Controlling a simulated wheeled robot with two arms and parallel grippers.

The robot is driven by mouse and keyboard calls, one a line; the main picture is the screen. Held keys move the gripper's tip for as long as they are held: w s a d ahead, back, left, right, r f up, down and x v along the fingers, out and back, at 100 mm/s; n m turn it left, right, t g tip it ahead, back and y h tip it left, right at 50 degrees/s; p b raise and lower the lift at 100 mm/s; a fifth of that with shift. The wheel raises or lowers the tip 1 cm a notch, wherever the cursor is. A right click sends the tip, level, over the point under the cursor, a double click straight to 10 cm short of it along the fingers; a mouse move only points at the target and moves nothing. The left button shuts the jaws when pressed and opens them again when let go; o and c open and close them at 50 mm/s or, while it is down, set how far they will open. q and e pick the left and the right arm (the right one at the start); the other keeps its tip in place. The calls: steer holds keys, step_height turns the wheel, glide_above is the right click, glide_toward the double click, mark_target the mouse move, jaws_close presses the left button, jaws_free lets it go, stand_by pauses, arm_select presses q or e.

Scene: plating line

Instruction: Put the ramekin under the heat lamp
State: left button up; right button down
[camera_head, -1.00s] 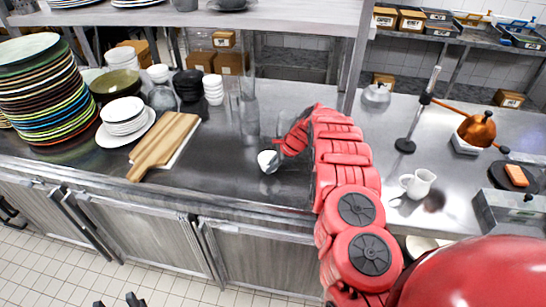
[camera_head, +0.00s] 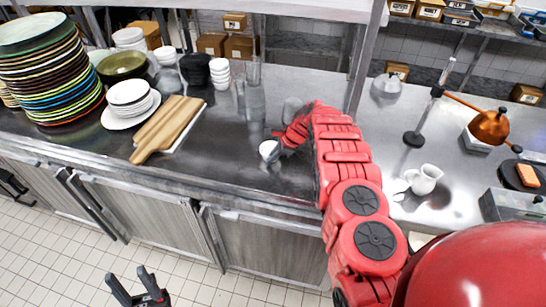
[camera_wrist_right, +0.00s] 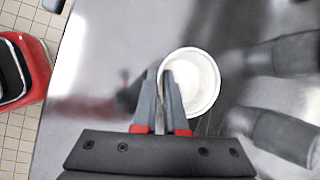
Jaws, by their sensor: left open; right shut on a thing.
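The small white ramekin (camera_head: 268,149) is at the middle of the dark counter. It also shows in the right wrist view (camera_wrist_right: 200,80). My right gripper (camera_wrist_right: 164,84) is shut on the ramekin's rim at its left side in that view. In the head view my right gripper (camera_head: 280,143) reaches in from the right; its fingers are hard to make out. Whether the ramekin touches the counter is unclear. The heat lamp, with a copper shade (camera_head: 490,126) on a stand, is at the right. My left gripper (camera_head: 139,292) is open and empty, low over the floor in front of the cabinets.
A white pitcher (camera_head: 424,180) stands between the ramekin and the lamp. A shelf post (camera_head: 368,60) rises behind my right arm. Glasses (camera_head: 254,100) stand behind the ramekin. Cutting boards (camera_head: 168,128) and plate stacks (camera_head: 48,75) are left. A pale square block (camera_head: 474,143) lies by the shade.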

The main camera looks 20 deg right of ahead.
steer(key=c, duration=1.4)
jaws_free()
steer(key=shift+f, duration=0.2)
steer(key=o, duration=0.4)
steer(key=shift+d+r, duration=0.1)
steer(key=shift+d, duration=0.1)
steer(key=shift+a, duration=0.1)
